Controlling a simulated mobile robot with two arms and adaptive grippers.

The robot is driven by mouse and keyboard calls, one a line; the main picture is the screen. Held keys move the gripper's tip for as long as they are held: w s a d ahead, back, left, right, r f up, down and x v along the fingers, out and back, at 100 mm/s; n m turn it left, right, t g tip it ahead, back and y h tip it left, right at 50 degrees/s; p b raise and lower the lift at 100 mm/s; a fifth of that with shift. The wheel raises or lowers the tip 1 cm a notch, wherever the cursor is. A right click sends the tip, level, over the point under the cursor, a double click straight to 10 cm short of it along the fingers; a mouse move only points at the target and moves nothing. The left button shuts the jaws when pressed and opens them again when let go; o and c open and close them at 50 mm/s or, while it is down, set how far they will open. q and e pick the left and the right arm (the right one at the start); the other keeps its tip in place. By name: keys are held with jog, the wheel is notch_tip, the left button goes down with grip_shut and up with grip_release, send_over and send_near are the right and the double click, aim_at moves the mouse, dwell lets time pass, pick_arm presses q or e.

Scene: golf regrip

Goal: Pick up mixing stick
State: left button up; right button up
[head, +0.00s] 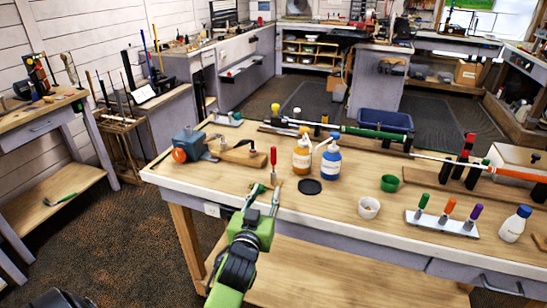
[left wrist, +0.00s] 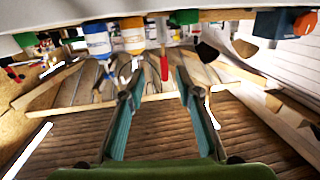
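A slim upright stick with a red top (head: 273,158) stands near the front edge of the workbench (head: 335,212), left of the bottles. It looks like the mixing stick, but I cannot tell for sure. My left gripper (head: 262,193) is open at the bench's front edge, just nearer than the stick, its fingers spread apart. In the left wrist view, which looks upside down, the red top (left wrist: 164,68) shows beyond the gap between the open fingers (left wrist: 158,88). Nothing shows between the fingertips. My right gripper is not in view.
An orange bottle (head: 302,155) and a blue bottle (head: 331,162) stand right of the stick, with a black disc (head: 310,187) in front. A blue vise (head: 188,143) and a wooden block (head: 240,153) lie left. A white cup (head: 368,208) and tool rack (head: 442,222) stand right.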

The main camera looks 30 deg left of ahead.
aim_at(273, 159)
pick_arm(q)
jog(key=w+a+r, duration=0.1)
jog(key=w, duration=0.1)
jog(key=w+a+p, duration=0.1)
jog(key=w, duration=0.1)
jog(key=w+a+r, duration=0.1)
jog(key=w, duration=0.2)
jog(key=shift+w+a+r, duration=0.1)
jog(key=shift+a+r, duration=0.2)
jog(key=shift+w+a+p, duration=0.2)
jog(key=shift+w+p, duration=0.1)
jog(key=shift+w, duration=0.2)
jog(key=shift+w+a, duration=0.1)
jog(key=shift+w, duration=0.15)
jog(key=x, duration=0.1)
jog(key=p+x, duration=0.1)
jog(key=x, duration=0.1)
jog(key=shift+w+r, duration=0.2)
jog(key=shift+r, duration=0.05)
jog(key=shift+w+a+f+p, duration=0.1)
jog(key=shift+w+a+p, duration=0.2)
jog(key=shift+w, duration=0.3)
jog(key=shift+c, duration=0.5)
grip_shut()
